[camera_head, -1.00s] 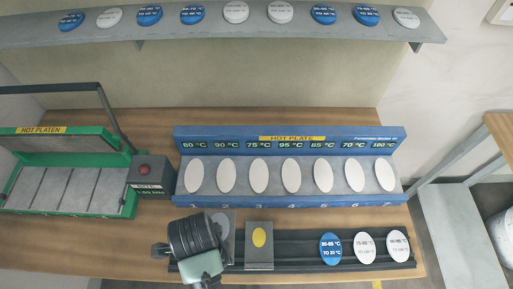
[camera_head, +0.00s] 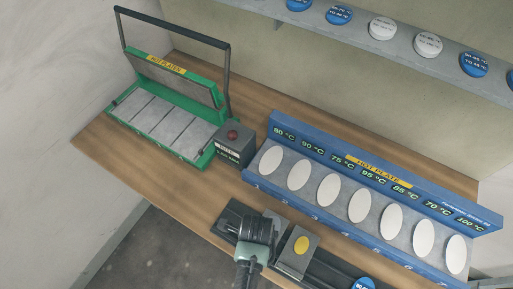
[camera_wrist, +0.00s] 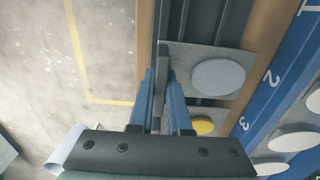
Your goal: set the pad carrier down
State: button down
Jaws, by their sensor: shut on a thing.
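The pad carrier (camera_wrist: 180,60) is a flat grey plate with a round grey pad (camera_wrist: 218,76) on top and an upright tab at its edge. My gripper (camera_wrist: 162,90) is shut on that tab. In the head view, my gripper hides much of the carrier (camera_head: 281,222). The carrier is over the dark rail rack (camera_head: 232,217) at its left end. I cannot tell whether its underside touches the rails. A second grey carrier (camera_head: 288,262) with a yellow oval pad (camera_head: 301,245) sits beside it to the right.
The blue hot plate (camera_head: 340,212) with several white pads stands behind the rack. The green hot platen press (camera_head: 190,150) is open at the left, with a dark control box (camera_head: 235,145) beside it. A shelf (camera_head: 350,25) with blue and white discs hangs above. Bare bench (camera_head: 150,170) lies left of the rack.

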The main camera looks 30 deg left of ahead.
jog(key=shift+f, duration=0.15)
jog(key=c, duration=0.9)
grip_release()
jog(key=shift+o, duration=0.2)
